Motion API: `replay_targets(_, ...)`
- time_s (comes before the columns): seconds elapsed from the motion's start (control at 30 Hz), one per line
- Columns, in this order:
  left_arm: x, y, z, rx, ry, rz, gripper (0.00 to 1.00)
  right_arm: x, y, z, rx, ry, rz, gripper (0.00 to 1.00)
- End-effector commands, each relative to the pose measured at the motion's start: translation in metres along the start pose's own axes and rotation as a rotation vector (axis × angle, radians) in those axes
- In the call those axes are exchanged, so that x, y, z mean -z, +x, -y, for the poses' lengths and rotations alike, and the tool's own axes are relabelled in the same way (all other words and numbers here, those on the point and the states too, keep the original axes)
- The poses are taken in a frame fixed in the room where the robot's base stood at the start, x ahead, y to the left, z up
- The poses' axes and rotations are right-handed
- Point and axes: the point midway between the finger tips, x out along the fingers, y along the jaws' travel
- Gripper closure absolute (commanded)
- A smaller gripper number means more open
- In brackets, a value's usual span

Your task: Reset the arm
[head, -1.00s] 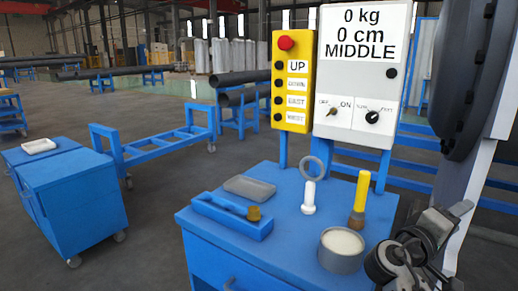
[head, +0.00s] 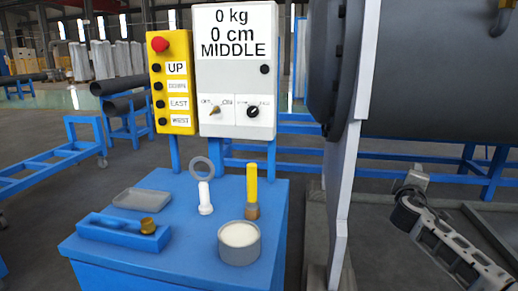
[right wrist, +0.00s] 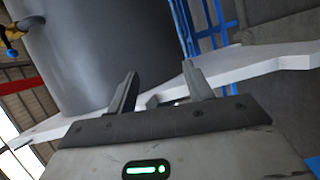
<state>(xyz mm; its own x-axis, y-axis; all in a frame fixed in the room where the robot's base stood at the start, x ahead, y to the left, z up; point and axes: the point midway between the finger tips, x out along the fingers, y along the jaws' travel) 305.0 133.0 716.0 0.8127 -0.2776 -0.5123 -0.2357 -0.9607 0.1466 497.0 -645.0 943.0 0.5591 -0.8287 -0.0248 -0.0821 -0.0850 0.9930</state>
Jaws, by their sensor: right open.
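My right arm shows at the lower right of the head view, beside the grey flanged shell (head: 430,75) and its pale support plate (head: 343,200). Its fingertips cannot be made out there. In the right wrist view my right gripper (right wrist: 160,92) is open, with its two fingers apart and nothing between them. Behind the fingers stand the large grey cylinder of the shell (right wrist: 100,50) and a white plate edge (right wrist: 255,65). My left gripper is in neither view.
A blue cart (head: 180,260) holds a grey tray (head: 142,199), a blue tool block (head: 120,232), a white cylinder (head: 205,198), a grey ring, a yellow-handled brush (head: 252,190) and a round tub (head: 239,243). Behind it stand a yellow button box (head: 172,85) and a grey control panel (head: 236,75).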

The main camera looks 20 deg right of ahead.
Motion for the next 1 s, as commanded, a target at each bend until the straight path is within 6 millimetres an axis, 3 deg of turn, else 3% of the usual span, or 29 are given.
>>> replay_targets(0.13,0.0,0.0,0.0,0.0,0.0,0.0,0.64,0.047,-0.009,0.032,0.2,0.245,-0.227,0.49)
replay_targets(0.33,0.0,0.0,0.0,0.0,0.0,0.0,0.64,0.099,-0.034,0.042,0.396,0.586,-0.466,0.49)
replay_targets(0.57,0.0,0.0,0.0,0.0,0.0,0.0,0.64,0.121,-0.107,0.128,0.575,0.594,-0.516,0.49)
replay_targets(0.67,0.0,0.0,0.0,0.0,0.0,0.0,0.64,0.126,-0.15,0.167,0.667,0.603,-0.534,0.49)
replay_targets(0.77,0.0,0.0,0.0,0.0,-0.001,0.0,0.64,0.129,-0.205,0.206,0.777,0.623,-0.549,0.49)
replay_targets(0.9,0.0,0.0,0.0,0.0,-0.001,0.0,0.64,0.126,-0.302,0.253,0.955,0.682,-0.556,0.49)
replay_targets(1.0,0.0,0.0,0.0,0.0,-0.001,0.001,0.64,0.12,-0.368,0.27,1.072,0.743,-0.545,0.49)
